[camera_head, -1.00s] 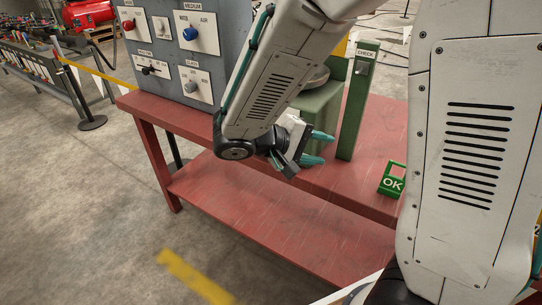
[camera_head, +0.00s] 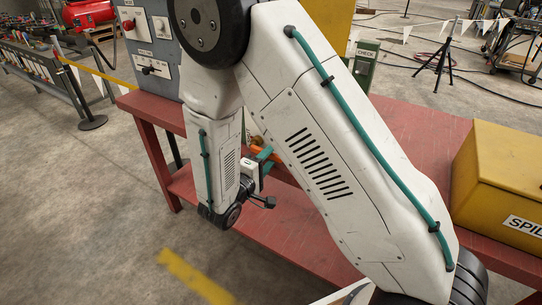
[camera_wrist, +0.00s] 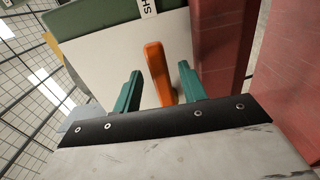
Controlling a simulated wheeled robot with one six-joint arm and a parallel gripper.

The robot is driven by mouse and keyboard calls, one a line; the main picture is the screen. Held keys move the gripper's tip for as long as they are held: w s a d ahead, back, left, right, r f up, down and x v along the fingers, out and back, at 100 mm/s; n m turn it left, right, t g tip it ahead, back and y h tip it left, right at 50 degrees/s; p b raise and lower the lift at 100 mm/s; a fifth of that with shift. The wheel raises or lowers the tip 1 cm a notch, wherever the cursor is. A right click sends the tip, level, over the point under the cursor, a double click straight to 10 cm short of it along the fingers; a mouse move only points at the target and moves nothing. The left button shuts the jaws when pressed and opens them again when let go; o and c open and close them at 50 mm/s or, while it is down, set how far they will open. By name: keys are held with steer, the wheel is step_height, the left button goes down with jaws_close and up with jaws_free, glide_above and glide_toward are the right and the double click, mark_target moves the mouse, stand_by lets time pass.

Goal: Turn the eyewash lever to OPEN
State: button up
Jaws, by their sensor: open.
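An orange lever (camera_wrist: 158,72) stands out from a white plate (camera_wrist: 100,55) in the wrist view. A white label with the letters "SH" (camera_wrist: 147,7) is partly seen at the top edge; no OPEN mark is in view. My gripper (camera_wrist: 160,70) is open, with one teal finger on each side of the lever and gaps showing between. In the head view, my gripper (camera_head: 263,156) is at the front of the red table, beside a small orange piece (camera_head: 257,143) that appears to be the lever. My arm hides most of the lever's mount there.
The red table (camera_head: 410,130) carries a grey control panel (camera_head: 150,50) at left and a yellow box (camera_head: 495,185) marked "SPIL" at right. Open floor lies in front of the table at left.

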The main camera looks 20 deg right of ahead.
steer(key=shift+x, duration=1.2)
steer(key=shift+c, duration=0.3)
jaws_close()
